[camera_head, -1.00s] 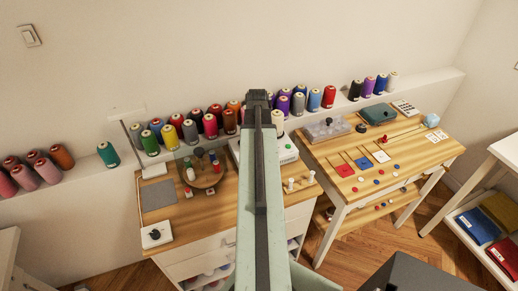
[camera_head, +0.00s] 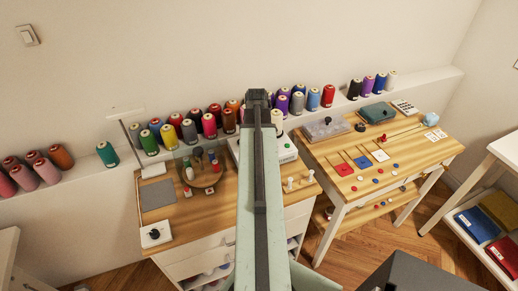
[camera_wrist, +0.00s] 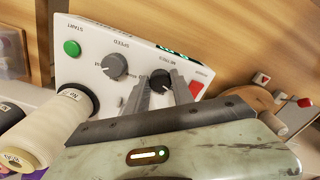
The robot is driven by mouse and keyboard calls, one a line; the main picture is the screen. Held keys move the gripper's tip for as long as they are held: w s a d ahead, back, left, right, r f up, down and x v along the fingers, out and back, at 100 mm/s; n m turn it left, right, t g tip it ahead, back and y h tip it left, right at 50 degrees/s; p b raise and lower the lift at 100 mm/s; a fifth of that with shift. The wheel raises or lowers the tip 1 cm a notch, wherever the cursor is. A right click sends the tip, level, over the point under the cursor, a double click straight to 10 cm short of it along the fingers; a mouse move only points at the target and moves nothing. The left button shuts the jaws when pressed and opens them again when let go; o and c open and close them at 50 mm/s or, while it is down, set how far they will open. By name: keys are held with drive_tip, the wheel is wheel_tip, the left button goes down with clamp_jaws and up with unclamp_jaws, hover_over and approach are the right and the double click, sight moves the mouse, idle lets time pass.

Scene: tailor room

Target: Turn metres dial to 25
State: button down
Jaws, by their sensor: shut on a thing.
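The winding machine's white panel (camera_wrist: 90,75) shows in the wrist view, tilted, with a black dial (camera_wrist: 160,80) under lettering that appears to read METRES. My gripper (camera_wrist: 162,85) has its two grey fingers on either side of that dial and is shut on it. The dial's pointer and scale are mostly hidden by the fingers, so its setting cannot be read. A green-lit display (camera_wrist: 172,48) at the panel's edge is cut off and not legible. In the head view part of the white machine (camera_head: 287,150) shows beside my arm, which hides the gripper.
A grey speed dial (camera_wrist: 114,66), a green start button (camera_wrist: 72,48) and a red button (camera_wrist: 196,88) sit on the same panel. A cream thread cone (camera_wrist: 50,130) stands close to my gripper. Several spools line the shelf behind the table.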

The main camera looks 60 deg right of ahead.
drive_tip(key=c, duration=1.1)
unclamp_jaws()
wheel_tip(320, 180, up, 8)
drive_tip(key=p, duration=0.8)
drive_tip(key=shift+f, duration=0.1)
